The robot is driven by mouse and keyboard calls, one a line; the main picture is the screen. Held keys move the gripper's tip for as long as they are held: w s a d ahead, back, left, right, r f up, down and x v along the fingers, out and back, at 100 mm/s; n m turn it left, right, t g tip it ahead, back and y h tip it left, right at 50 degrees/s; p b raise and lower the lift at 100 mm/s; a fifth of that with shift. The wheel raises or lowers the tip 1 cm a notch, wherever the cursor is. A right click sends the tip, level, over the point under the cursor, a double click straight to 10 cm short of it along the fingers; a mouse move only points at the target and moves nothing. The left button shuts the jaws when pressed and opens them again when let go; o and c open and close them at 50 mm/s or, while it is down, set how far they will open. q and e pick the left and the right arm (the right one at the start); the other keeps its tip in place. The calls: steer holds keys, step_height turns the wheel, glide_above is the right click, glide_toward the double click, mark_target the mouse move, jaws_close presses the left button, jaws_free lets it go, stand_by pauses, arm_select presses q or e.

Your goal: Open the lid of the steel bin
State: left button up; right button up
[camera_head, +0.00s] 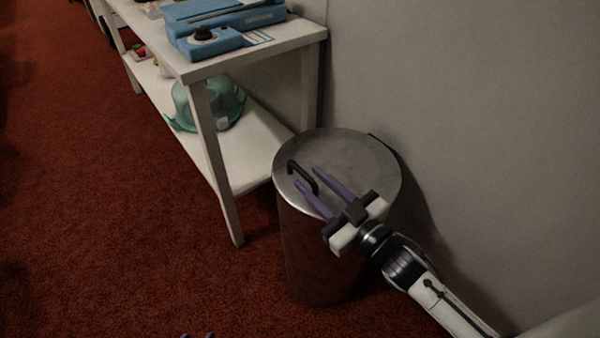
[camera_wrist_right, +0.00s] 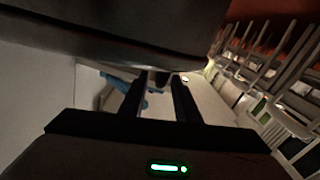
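The steel bin (camera_head: 315,250) is a tall cylinder beside the wall, with its round metal lid (camera_head: 350,150) on top and closed. A dark arched handle (camera_head: 292,166) stands on the left part of the lid. My right gripper (camera_head: 308,178) reaches in from the lower right, its two purple fingers apart. Its fingertips are at the handle, and part of the handle appears to lie between them; contact is unclear. In the right wrist view the open fingers (camera_wrist_right: 158,85) show below a large dark surface. Only purple tips of my left gripper (camera_head: 197,335) show at the bottom edge.
A white two-level table (camera_head: 225,185) stands close to the bin's left, bearing a blue device (camera_head: 225,30) on top and a green translucent item (camera_head: 215,103) on its lower shelf. The wall (camera_head: 480,110) is close behind the bin. Red carpet (camera_head: 110,220) is clear at left.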

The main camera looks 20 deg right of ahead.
mark_target(293, 164)
steer(key=x, duration=0.5)
steer(key=shift+b, duration=0.4)
jaws_close()
